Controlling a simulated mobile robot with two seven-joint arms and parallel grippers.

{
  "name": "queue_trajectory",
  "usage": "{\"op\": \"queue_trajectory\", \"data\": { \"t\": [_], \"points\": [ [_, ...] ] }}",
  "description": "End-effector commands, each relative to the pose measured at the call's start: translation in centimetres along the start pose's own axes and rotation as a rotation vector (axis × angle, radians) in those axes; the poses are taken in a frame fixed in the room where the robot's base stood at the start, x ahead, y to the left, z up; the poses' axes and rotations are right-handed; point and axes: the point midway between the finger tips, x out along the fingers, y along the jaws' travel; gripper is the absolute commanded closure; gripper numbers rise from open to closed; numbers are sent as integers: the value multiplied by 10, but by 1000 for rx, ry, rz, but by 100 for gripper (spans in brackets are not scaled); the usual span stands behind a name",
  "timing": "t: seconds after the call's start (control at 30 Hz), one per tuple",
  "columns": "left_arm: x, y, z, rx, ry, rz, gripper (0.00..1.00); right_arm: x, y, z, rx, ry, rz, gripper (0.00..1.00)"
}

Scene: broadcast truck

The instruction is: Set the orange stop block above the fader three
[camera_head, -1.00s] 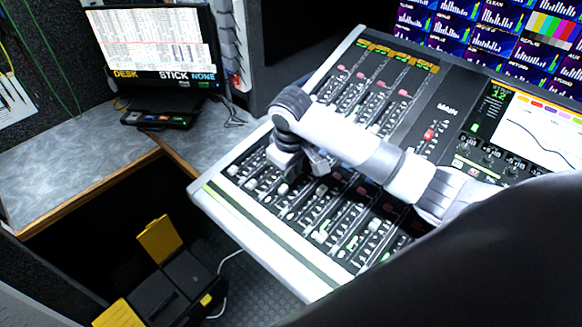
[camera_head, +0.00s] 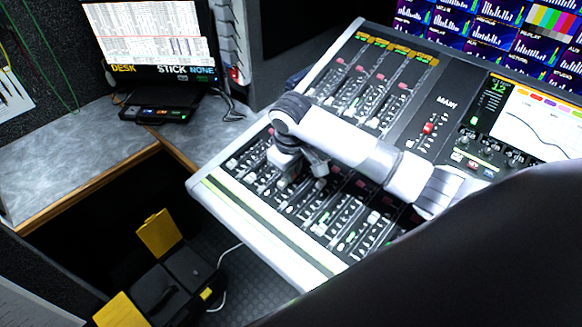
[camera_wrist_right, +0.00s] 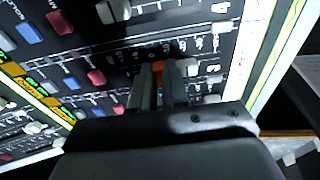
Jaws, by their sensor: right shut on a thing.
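My right gripper (camera_wrist_right: 160,88) is shut on the orange stop block (camera_wrist_right: 158,66), a small patch of which shows between the fingertips in the right wrist view. The fingertips are over a fader strip of the mixing desk, at or close to the surface; I cannot tell whether the block touches it. A grey fader cap (camera_wrist_right: 114,10) stands on a neighbouring strip. In the head view my right gripper (camera_head: 287,172) points down over the left part of the desk (camera_head: 262,235), and the block is hidden there. The number of the fader below is not readable. My left gripper is not in view.
Rows of fader caps and red and blue buttons (camera_wrist_right: 60,22) surround the gripper. A screen (camera_head: 150,45) and a small black box (camera_head: 160,112) stand on the grey counter (camera_head: 75,165) at left. An open black and yellow case (camera_head: 165,290) is on the floor.

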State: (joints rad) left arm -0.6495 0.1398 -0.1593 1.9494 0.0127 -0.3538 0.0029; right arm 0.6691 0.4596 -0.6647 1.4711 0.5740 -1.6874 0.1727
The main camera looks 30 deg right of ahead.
Motion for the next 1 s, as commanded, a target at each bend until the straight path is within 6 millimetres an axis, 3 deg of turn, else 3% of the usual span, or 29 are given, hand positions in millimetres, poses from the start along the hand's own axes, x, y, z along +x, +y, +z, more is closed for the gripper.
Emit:
{"op": "queue_trajectory", "data": {
  "t": [0.03,0.07,0.13,0.47,0.8,1.0],
  "points": [
    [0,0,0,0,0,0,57,1,0,0,0,0,0,100],
    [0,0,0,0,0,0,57,1,0,0,0,0,0,76],
    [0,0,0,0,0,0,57,1,0,0,0,0,0,56],
    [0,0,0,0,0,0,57,-2,0,0,0,0,0,56],
    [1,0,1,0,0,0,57,-53,0,0,-1,3,0,56],
    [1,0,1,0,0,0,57,-70,0,0,-1,1,0,56]
  ]
}}
